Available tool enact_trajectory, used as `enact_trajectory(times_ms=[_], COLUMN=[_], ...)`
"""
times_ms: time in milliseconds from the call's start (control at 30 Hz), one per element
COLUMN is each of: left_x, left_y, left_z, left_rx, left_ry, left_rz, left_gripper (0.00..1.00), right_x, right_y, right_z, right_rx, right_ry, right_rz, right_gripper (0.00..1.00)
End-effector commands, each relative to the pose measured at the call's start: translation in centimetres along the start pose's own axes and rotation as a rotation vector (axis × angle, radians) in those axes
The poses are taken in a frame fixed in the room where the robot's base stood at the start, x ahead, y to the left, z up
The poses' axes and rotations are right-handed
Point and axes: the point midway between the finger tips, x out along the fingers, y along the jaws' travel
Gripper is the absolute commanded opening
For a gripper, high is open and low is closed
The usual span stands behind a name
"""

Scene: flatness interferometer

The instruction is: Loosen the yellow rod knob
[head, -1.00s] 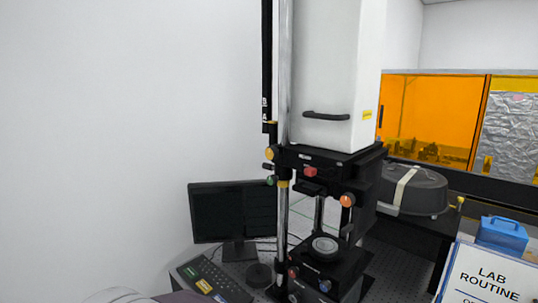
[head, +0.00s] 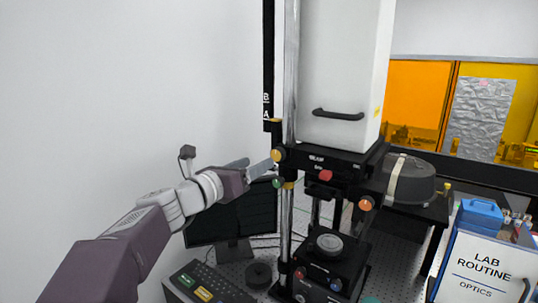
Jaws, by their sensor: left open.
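The interferometer's carriage (head: 330,164) rides on a chrome rod (head: 290,70). The yellow knob (head: 278,155) sits at the carriage's left side, beside the rod. A green knob (head: 278,183) is just below it, and a red knob (head: 326,175) and an orange knob (head: 365,203) are on the front. My left gripper (head: 262,168) is open, its fingers pointing right with their tips close to the yellow knob. I cannot tell whether they touch it. My right gripper is not in view.
A monitor (head: 208,228) and a keyboard panel (head: 205,285) stand below my left arm. A dark round case (head: 415,182) is at right. A "LAB ROUTINE" sign (head: 485,265) stands front right, with a blue box (head: 481,211) behind it. The wall at left leaves open space.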

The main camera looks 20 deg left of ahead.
Motion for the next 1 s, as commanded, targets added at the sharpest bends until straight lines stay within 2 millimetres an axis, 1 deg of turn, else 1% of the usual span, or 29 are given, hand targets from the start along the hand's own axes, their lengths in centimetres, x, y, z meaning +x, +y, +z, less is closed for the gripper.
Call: enact_trajectory(times_ms=[67, 133, 400, 500, 633, 867, 967, 1000], left_x=[0.3, 1.1, 6.7, 8.2, 9.1, 9.2, 9.2, 9.2], left_y=[-0.1, -0.1, -0.2, -0.1, -0.1, -0.1, -0.1, -0.1], left_z=[-0.1, 0.0, 0.0, -0.1, -0.2, -0.3, -0.3, -0.3], left_rx=[0.0, -0.001, -0.002, -0.001, 0.001, 0.001, 0.001, 0.001], left_ry=[0.002, 0.003, 0.007, 0.006, 0.005, 0.005, 0.005, 0.005], left_rz=[-0.002, -0.004, -0.004, -0.003, -0.003, -0.002, -0.002, -0.002], left_gripper=[0.59, 0.59, 0.59, 0.59, 0.59, 0.59, 0.34, 0.23], right_x=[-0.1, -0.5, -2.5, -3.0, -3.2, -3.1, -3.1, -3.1], right_y=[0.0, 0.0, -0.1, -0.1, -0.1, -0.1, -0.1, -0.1], right_z=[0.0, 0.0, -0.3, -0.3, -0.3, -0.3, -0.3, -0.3], right_rx=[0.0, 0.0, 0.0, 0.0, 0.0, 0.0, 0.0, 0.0], right_ry=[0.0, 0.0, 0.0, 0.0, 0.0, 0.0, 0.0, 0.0], right_rz=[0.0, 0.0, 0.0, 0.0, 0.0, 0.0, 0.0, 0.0], right_gripper=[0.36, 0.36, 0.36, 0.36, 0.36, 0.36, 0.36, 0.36])
